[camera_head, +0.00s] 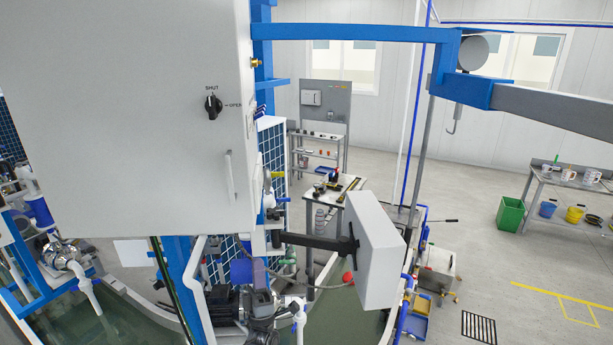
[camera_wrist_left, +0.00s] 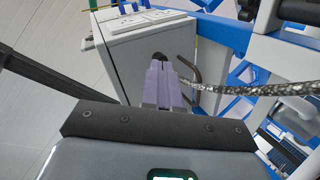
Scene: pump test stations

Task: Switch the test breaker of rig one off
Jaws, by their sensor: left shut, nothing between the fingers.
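I cannot tell whether the fingertips touch the box. I cannot make out the test breaker or its position for certain. My right gripper does not show.
The cabinet carries a black SHUT/OPEN knob (camera_head: 213,107) and a handle (camera_head: 230,175). A braided hose (camera_wrist_left: 270,90) runs close beside the fingers. Open floor lies to the right.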

